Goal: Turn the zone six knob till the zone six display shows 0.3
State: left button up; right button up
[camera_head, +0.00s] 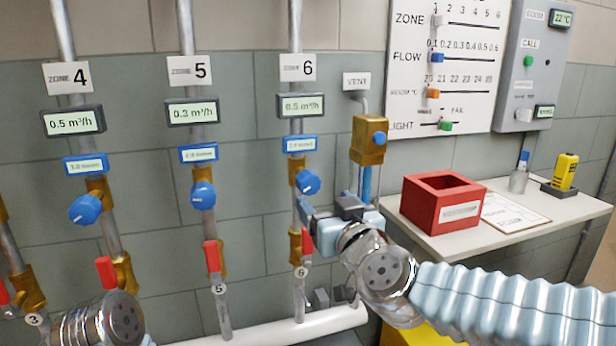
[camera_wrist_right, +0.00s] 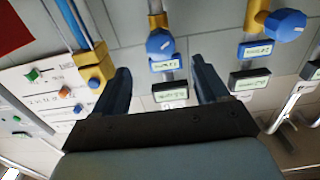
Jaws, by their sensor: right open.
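The zone six knob (camera_head: 308,182) is blue with a white mark and sits on a brass valve body on the zone 6 pipe. The zone six display (camera_head: 300,105) above it reads 0.5 m³/h. My right gripper (camera_head: 313,212) is just below and right of the knob. In the right wrist view, turned upside down, my right gripper (camera_wrist_right: 160,70) is open, and the knob (camera_wrist_right: 160,43) shows between and beyond its fingers. No contact is clear. My left gripper is not in view; a metal arm link of mine shows at the lower left.
The zone 5 knob (camera_head: 202,195) and zone 4 knob (camera_head: 85,209) are to the left; their displays read 0.3 and 0.5. A red-handled lever (camera_head: 307,243) is below. The brass vent valve (camera_head: 368,140) is close on the right. A red box (camera_head: 441,201) stands on a shelf.

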aim_at(305, 181)
jog(key=x, duration=1.2)
jog(key=shift+w+f, duration=0.1)
jog(key=shift+w, duration=0.1)
jog(key=shift+c, duration=0.5)
jog(key=c, duration=0.9)
